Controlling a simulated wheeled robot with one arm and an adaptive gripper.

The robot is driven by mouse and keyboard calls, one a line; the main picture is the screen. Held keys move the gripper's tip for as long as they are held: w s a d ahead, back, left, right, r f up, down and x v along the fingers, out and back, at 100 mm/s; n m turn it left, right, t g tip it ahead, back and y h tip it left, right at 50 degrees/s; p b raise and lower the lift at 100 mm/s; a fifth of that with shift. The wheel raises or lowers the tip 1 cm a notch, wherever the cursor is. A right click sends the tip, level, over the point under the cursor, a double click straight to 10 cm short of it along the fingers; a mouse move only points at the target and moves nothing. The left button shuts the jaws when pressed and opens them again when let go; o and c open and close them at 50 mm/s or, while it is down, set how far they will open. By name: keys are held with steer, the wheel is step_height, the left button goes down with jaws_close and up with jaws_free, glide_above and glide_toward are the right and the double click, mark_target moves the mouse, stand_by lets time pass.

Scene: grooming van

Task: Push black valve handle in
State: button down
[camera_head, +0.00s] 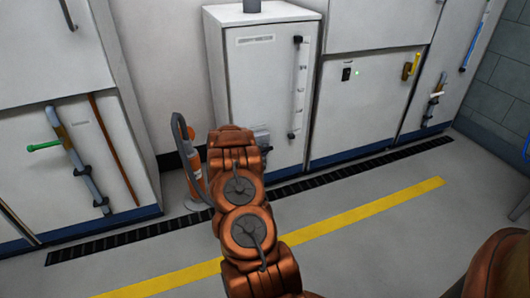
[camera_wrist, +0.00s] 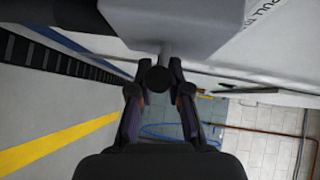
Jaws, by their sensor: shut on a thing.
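In the wrist view, the black valve handle (camera_wrist: 158,79) shows as a dark round knob between the fingers of my gripper (camera_wrist: 156,90). My gripper is shut on it. A light grey stem (camera_wrist: 166,52) joins it to a grey housing (camera_wrist: 190,22) above. In the head view, a small grey box (camera_head: 262,134) shows low on the white cabinet (camera_head: 265,80), just beyond my arm's end.
An orange cylinder (camera_head: 191,178) with a dark hose stands left of my arm. A vertical rail (camera_head: 299,88) is on the cabinet front. A green handle (camera_head: 45,146) is at the left and a yellow handle (camera_head: 411,66) at the right. The floor around the yellow line (camera_head: 365,210) is open.

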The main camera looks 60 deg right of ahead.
steer(key=shift+w, duration=0.25)
steer(key=c, duration=1.1)
jaws_free()
steer(key=shift+s, duration=0.1)
steer(key=shift+a, duration=0.1)
steer(key=v, duration=1.1)
steer(key=shift+a, duration=0.35)
